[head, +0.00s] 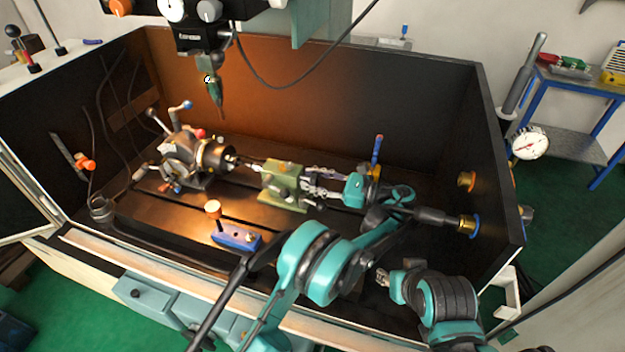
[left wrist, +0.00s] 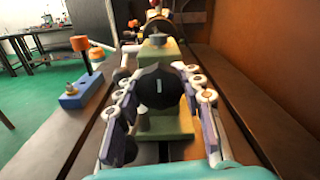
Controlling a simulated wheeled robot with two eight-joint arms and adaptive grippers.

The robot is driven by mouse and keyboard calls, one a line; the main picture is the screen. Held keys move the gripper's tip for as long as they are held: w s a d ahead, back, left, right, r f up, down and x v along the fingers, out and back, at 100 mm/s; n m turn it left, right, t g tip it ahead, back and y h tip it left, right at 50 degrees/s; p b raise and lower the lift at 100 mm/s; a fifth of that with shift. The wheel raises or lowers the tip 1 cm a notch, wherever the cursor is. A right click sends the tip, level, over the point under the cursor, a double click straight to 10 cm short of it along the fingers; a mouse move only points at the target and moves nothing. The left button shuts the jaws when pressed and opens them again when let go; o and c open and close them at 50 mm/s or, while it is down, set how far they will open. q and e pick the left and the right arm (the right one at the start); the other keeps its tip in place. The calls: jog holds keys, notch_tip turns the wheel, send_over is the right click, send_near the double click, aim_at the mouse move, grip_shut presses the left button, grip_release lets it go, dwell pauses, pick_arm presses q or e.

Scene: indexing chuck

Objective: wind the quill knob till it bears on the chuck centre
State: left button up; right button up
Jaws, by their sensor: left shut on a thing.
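The green tailstock (head: 283,183) stands on the dark bed, facing the chuck (head: 214,156) of the grey indexing head (head: 182,160) to its left. A thin point reaches from the tailstock toward the chuck centre (head: 232,161); I cannot tell whether they touch. My left gripper (head: 312,186) is at the tailstock's right end. In the left wrist view, the round black quill knob (left wrist: 160,89) with a white mark sits between the fingers of my left gripper (left wrist: 163,100), which is shut on it. My right gripper (head: 382,277) is low and apart from the tailstock; its finger opening is too small to judge.
A blue block with an orange-knobbed lever (head: 236,236) lies in front of the tailstock. A spindle with a green-tipped tool (head: 214,88) hangs above the chuck. Dark enclosure walls (head: 430,110) close the back and right. A blue-handled lever (head: 377,152) stands behind my left gripper.

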dwell(0.3)
pick_arm(q)
jog(key=o, duration=1.2)
jog(key=shift+a, duration=0.1)
jog(key=shift+o, duration=0.2)
notch_tip(320, 180, up, 10)
